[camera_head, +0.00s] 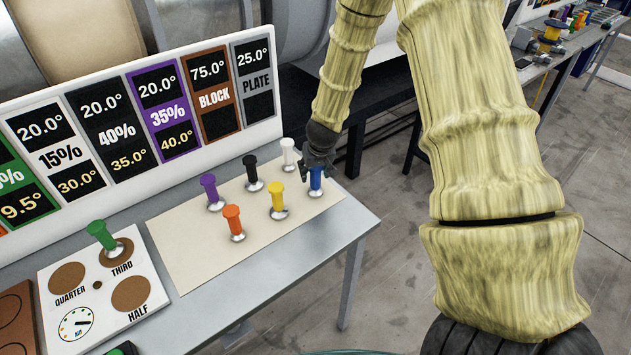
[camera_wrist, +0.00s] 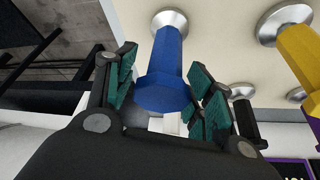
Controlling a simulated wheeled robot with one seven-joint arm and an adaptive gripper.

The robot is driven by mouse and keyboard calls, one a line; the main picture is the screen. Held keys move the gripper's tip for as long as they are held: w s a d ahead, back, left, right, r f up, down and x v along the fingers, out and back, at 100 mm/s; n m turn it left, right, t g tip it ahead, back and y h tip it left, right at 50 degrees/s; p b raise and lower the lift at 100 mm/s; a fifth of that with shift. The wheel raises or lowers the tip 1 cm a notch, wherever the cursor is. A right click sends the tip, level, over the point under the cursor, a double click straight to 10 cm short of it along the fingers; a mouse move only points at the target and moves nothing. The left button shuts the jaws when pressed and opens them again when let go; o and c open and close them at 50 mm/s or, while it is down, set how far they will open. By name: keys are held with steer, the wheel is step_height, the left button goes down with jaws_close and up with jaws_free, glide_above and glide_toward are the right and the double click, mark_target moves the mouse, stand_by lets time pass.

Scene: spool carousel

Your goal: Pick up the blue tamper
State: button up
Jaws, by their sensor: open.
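The blue tamper (camera_head: 316,181) stands upright on a cream mat (camera_head: 190,262) near the mat's right end. In the wrist view the blue tamper (camera_wrist: 166,72) shows its blue handle and round silver base, between my fingers. My gripper (camera_head: 318,165) is at the tamper's upper part, and its dark fingers hide some of the handle. In the wrist view my gripper (camera_wrist: 163,88) is open, with a teal-padded finger on either side of the handle. A gap shows between the handle and the right finger; contact on the left is hard to tell.
A yellow tamper (camera_head: 277,197) stands left of the blue one, with white (camera_head: 289,155), black (camera_head: 253,174), purple (camera_head: 211,191) and orange (camera_head: 233,220) tampers nearby. A green tamper (camera_head: 101,235) stands on a labelled board (camera_head: 90,290). A sign panel (camera_head: 272,120) rises behind the mat. The table's right edge is close.

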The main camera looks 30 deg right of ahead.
steer(key=shift+w+d+f, duration=0.1)
steer(key=shift+w+f, duration=0.15)
steer(key=shift+f, duration=0.4)
steer(key=shift+c, duration=0.4)
jaws_close()
steer(key=shift+r, duration=0.2)
